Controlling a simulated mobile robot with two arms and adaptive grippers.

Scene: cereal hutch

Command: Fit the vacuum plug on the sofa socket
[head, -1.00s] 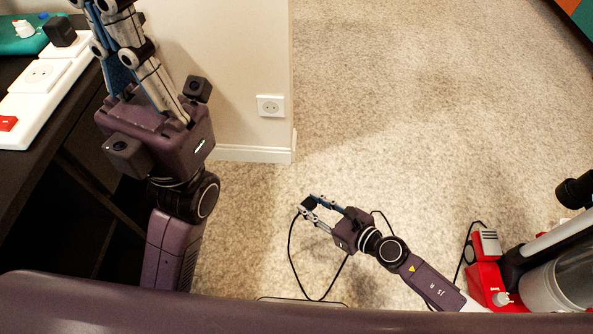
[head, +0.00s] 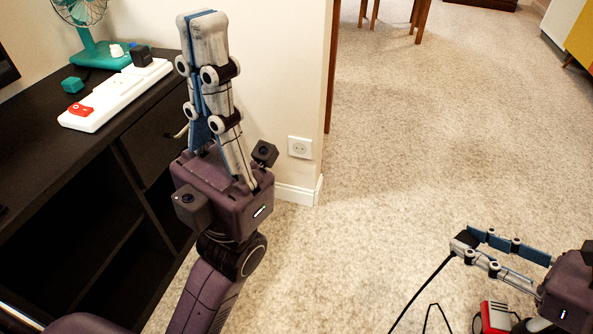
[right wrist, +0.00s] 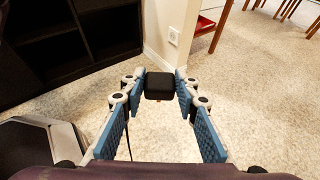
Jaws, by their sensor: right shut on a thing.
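My right gripper (head: 467,240) is shut on the black vacuum plug (head: 459,246), held above the carpet. A black cable (head: 427,290) hangs from it. In the right wrist view the plug (right wrist: 159,86) sits between the blue-padded fingertips. A white wall socket (head: 300,147) is low on the wall end, well to the left of the plug; it also shows in the right wrist view (right wrist: 173,35). No sofa is in view, so I cannot tell whether this is the sofa socket. My left gripper (head: 203,25) points up, fingers together and empty, in front of the wall.
A dark desk (head: 50,140) on the left bears a white power strip (head: 115,93) with a black plug (head: 141,56) and a teal fan (head: 85,20). Part of the red vacuum (head: 495,317) shows at lower right. Wooden legs (head: 421,20) stand far back. The carpet between is clear.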

